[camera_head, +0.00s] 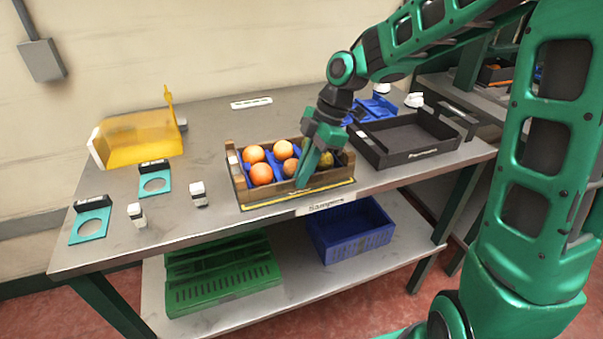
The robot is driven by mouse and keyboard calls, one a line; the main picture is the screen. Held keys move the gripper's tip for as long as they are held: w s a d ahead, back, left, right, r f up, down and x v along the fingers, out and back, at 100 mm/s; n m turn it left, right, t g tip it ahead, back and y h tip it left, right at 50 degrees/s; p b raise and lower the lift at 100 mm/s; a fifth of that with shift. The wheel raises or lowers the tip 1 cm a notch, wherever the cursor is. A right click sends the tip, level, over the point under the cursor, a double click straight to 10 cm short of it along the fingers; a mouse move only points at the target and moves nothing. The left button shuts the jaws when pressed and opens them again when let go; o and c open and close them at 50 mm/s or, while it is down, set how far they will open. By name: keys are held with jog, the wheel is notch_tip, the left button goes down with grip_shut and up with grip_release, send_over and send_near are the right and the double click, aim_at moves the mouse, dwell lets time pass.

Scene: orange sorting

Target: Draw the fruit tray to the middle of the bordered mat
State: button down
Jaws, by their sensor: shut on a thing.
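The fruit tray (238,178) is a wooden crate with blue liners holding several oranges and a darker yellow-green fruit. It sits at the front edge of the grey table, left of the black tray. The bordered mat (300,198) shows only as a dark strip with a yellow line along the tray's front and left; the tray hides the rest. My gripper (305,172) points down at the tray's front wall, right of its middle, and is shut on it. The fingertips are partly hidden against the wall.
A black tray (383,160) stands close on the right, with blue items (372,108) behind it. A yellow clear scoop (140,140), teal stands (90,222) and small white-capped bottles (198,195) are on the left. Blue (350,230) and green (222,275) crates lie on the lower shelf.

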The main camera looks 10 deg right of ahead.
jog(key=c, duration=1.9)
grip_release()
jog(key=shift+a, duration=0.15)
jog(key=shift+o, duration=0.2)
jog(key=shift+r, duration=0.1)
jog(key=v, duration=1)
jog(key=shift+r, duration=0.2)
jog(key=shift+d, duration=0.25)
jog(key=s+d+f+m+h, duration=0.2)
jog(key=s+d+f+m, duration=0.1)
jog(key=s+d+m, duration=0.8)
jog(key=s+d+f+m+h, duration=0.2)
jog(key=s+d+f+m, duration=0.2)
jog(key=s+d+m, duration=0.7)
jog(key=s+m, duration=0.3)
jog(key=s, duration=0.2)
jog(key=shift+f+m+t, duration=0.2)
jog(key=shift+m+t, duration=0.1)
jog(key=shift+m, duration=0.1)
